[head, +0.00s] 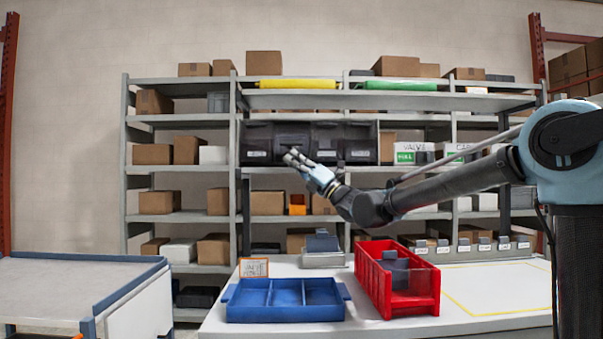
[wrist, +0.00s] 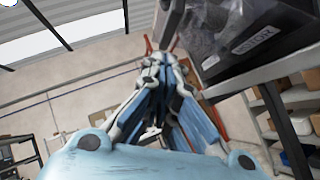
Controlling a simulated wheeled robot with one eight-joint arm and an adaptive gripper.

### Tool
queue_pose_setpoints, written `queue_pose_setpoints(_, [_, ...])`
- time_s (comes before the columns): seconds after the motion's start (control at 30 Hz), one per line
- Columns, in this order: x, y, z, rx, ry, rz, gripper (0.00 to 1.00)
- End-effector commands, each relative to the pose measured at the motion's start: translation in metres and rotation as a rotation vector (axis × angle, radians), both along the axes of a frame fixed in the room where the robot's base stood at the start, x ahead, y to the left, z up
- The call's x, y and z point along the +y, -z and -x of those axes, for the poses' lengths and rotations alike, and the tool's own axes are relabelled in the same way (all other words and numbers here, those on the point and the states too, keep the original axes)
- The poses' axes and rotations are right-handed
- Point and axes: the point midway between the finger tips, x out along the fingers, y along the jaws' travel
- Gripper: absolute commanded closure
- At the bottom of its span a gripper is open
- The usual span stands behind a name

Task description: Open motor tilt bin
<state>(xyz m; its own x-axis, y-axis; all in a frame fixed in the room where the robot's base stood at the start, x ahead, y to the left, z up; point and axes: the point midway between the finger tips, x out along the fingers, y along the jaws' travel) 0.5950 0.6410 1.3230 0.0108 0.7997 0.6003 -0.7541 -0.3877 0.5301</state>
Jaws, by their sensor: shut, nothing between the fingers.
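A row of dark tilt bins (head: 343,138) with small white labels hangs on the shelf rack in the head view; the fronts look upright there. In the wrist view, a dark, see-through bin (wrist: 222,28) fills the upper right. Its label (wrist: 252,38) is partly readable, ending in "OTOR". My gripper (head: 289,156) is in front of the row, at the lower part of the bins left of middle, hiding some of their labels. In the wrist view, its fingers (wrist: 158,62) are together and empty, close to the bin's left edge. Contact with the bin cannot be told.
Below stands a white table with a blue divided tray (head: 284,314), a red bin (head: 367,283) and a small sign (head: 254,267). Shelves with cardboard boxes (head: 160,202) surround the bins. A grey-topped cart (head: 65,278) stands at left. The space before the bins holds only my arm.

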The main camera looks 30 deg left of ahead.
Motion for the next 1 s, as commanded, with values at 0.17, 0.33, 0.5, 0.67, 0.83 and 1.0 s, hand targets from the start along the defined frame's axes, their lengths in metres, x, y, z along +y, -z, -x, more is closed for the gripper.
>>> queue_pose_setpoints(0.17, [0.004,-0.013,-0.007,0.0,-0.001,-0.001,1.0])
queue_pose_setpoints(0.33, [0.005,-0.016,-0.009,0.0,-0.001,-0.001,1.0])
queue_pose_setpoints(0.5, [0.005,-0.016,-0.009,0.0,-0.001,-0.001,1.0])
queue_pose_setpoints(0.67, [0.005,-0.018,-0.009,0.009,-0.001,0.005,1.0])
queue_pose_setpoints(0.83, [0.005,-0.032,-0.01,0.083,-0.002,0.044,1.0])
queue_pose_setpoints(1.0, [0.007,-0.044,-0.013,0.159,-0.002,0.083,1.0])
